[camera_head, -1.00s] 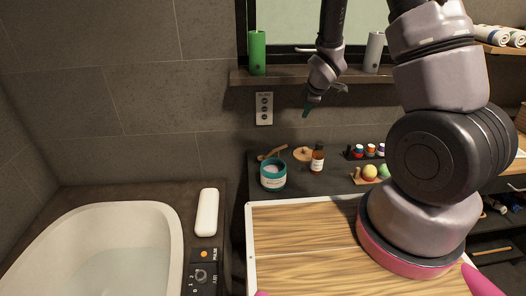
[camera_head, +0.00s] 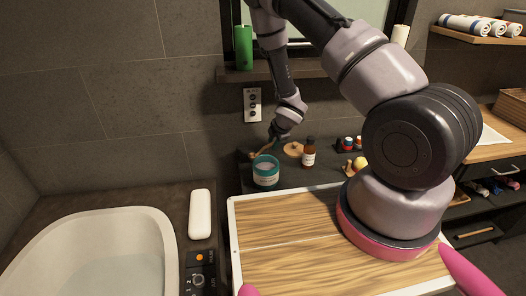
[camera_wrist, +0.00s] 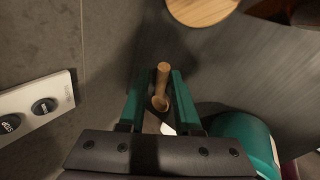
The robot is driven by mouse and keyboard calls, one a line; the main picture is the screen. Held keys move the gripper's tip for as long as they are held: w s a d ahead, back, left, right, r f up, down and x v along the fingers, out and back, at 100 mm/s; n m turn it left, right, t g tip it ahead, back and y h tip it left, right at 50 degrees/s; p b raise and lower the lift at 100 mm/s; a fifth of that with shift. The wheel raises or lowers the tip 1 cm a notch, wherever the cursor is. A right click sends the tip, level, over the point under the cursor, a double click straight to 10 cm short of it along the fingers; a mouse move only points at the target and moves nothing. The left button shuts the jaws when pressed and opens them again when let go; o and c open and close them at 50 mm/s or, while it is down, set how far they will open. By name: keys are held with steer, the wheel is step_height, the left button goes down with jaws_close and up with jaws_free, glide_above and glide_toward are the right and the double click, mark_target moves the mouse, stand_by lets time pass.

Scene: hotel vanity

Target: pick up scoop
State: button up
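The wooden scoop (camera_wrist: 160,88) lies on the dark counter beside the teal jar (camera_head: 265,174). In the wrist view its handle stands between my two green fingers, with a narrow gap seeming to show on each side. In the head view the scoop (camera_head: 260,153) is partly hidden by my gripper (camera_head: 277,138), which is low over the counter behind the jar. My gripper (camera_wrist: 161,77) looks open around the scoop. Whether the fingers are at the scoop's height is hard to tell. The jar also shows at lower right in the wrist view (camera_wrist: 245,138).
A round wooden lid (camera_head: 293,149) and an amber bottle (camera_head: 308,154) stand right of the jar. A wall switch panel (camera_head: 252,104) is close to my gripper's left. A shelf (camera_head: 225,74) with a green candle (camera_head: 243,48) is above. A bathtub (camera_head: 90,222) is at left.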

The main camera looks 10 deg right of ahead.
mark_target(271, 154)
steer(key=x, duration=0.4)
steer(key=shift+w+f, duration=0.1)
steer(key=shift+f, duration=0.15)
jaws_close()
step_height(271, 154, up, 10)
stand_by(0.5)
